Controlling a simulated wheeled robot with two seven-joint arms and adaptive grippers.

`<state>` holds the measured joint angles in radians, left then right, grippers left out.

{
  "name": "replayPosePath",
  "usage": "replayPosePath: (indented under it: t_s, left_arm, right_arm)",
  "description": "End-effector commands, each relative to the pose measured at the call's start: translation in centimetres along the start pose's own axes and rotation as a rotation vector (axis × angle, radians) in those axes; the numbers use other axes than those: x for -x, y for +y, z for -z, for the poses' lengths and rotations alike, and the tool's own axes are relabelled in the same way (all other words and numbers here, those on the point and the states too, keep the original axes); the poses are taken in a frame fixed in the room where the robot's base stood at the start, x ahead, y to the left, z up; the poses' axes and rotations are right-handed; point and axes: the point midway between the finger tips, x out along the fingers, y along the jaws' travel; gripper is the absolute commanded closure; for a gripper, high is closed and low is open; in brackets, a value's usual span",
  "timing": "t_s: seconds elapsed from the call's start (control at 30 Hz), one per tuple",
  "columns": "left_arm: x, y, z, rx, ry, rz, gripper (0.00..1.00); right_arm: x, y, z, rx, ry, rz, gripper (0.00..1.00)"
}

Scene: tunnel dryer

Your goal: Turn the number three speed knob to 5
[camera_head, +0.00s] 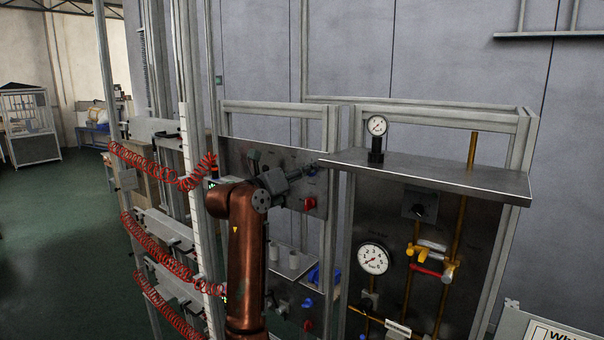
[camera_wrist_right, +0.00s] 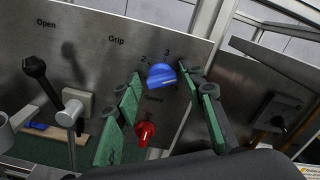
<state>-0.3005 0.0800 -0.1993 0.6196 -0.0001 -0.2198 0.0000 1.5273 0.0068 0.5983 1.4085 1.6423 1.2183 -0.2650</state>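In the right wrist view, a blue knob (camera_wrist_right: 160,76) sits on a metal panel with digits 2 and 3 above it and the word "Grip" up and to its left. Below it is the word "Speed", then a red knob (camera_wrist_right: 145,133) with a pale pointer line. I cannot read which panel is number three or the red knob's setting. My right gripper (camera_wrist_right: 164,80) is open, its green-padded fingers on either side of the blue knob; contact is unclear. In the head view my right gripper (camera_head: 312,166) is at the upper panel, with a red knob (camera_head: 309,203) just below it.
A black lever (camera_wrist_right: 35,68) and a grey-tipped handle (camera_wrist_right: 72,112) stand left of the knobs. In the head view, a lower panel carries another blue knob (camera_head: 307,302) and red knob (camera_head: 307,325). A metal shelf (camera_head: 430,175) juts out at right. Red coiled hoses (camera_head: 150,163) hang at left.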

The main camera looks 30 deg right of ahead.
Motion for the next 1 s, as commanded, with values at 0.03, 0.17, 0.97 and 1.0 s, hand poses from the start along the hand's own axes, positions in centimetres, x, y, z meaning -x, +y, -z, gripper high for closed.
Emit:
replayPosePath:
  t_s: [0.03,0.17,0.97,1.0]
  left_arm:
    - [0.00,0.06,-0.11,0.000,-0.002,-0.001,0.60]
    - [0.00,0.10,-0.13,-0.001,-0.002,-0.001,0.60]
    - [-0.32,0.12,0.04,-0.001,0.001,-0.001,0.60]
    - [-0.38,0.12,0.04,-0.001,0.001,-0.001,0.60]
  right_arm:
    - [0.01,-0.01,-0.01,0.000,0.000,0.000,0.67]
    - [0.02,-0.02,-0.01,0.000,0.000,0.000,0.76]
    - [0.08,-0.04,0.00,-0.147,0.000,-0.002,0.97]
    - [0.10,-0.04,-0.01,-0.177,0.000,-0.002,0.97]
